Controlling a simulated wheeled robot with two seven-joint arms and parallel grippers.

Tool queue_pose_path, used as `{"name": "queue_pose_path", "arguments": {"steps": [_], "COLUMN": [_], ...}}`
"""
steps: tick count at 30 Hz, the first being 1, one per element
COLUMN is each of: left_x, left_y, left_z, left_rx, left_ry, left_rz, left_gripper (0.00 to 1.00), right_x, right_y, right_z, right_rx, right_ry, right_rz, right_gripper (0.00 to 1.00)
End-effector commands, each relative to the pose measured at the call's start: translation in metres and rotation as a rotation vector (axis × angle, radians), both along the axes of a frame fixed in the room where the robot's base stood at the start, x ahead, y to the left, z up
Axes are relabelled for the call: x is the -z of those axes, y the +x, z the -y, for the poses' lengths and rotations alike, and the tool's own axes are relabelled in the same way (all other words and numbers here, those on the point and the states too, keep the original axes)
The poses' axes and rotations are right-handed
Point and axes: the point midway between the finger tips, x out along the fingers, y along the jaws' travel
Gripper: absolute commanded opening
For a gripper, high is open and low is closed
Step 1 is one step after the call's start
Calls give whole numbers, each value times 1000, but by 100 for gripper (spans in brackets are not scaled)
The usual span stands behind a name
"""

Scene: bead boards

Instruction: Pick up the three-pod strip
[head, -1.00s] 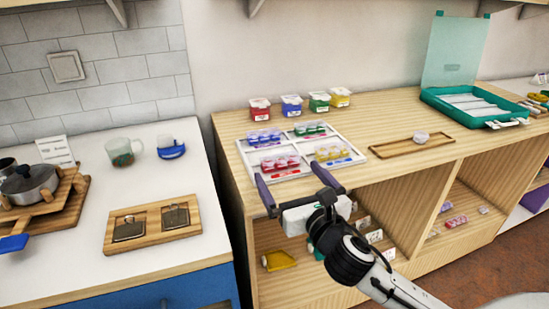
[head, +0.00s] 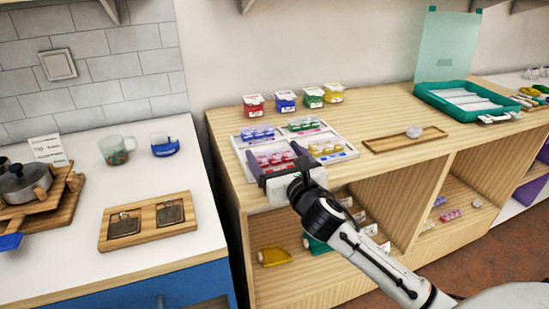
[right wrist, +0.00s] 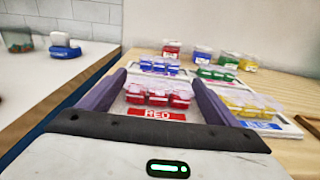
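A white sectioned tray (head: 243,142) on the wooden counter holds pod strips: blue (head: 258,133), green (head: 304,124), red (head: 275,160) and yellow (head: 327,148). The pods are too small to count surely; the red strip (right wrist: 157,95) seems to show three in the right wrist view. My right gripper (head: 273,149) is open and empty at the tray's front left section. Its two purple fingers (right wrist: 157,77) point forward, one on each side of the red strip in view, apparently without closing on it. A red label reading RED lies in front of that strip. My left gripper is not in view.
Lidded tubs in red (head: 253,105), blue, green and yellow stand behind the tray. A shallow wooden tray (head: 380,146) with a small whitish round item lies to the right. A teal open case (head: 428,93) stands farther right. A pink strip (head: 450,215) lies on the lower shelf.

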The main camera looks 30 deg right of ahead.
Motion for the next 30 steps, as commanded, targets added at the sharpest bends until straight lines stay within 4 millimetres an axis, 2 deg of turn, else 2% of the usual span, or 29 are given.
{"name": "queue_pose_path", "arguments": {"steps": [1, 5, 11, 14, 21, 24, 30], "left_x": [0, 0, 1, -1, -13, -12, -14], "left_y": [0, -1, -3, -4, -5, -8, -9], "left_z": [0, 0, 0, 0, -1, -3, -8], "left_rx": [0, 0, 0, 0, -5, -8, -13], "left_ry": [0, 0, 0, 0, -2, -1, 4], "left_rz": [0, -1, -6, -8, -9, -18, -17], "left_gripper": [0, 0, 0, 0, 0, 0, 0], "right_x": [0, 0, -1, -7, -54, -73, -97], "right_y": [0, 0, 0, 0, 0, 0, 0], "right_z": [0, 0, 0, 0, 0, 0, 0], "right_rx": [0, 0, 0, 0, -1, -1, 0], "right_ry": [0, 0, 0, -1, -4, -3, -2], "right_rz": [0, 0, 1, 3, 6, 7, 3], "right_gripper": [75, 53, 53, 53, 53, 53, 53]}}
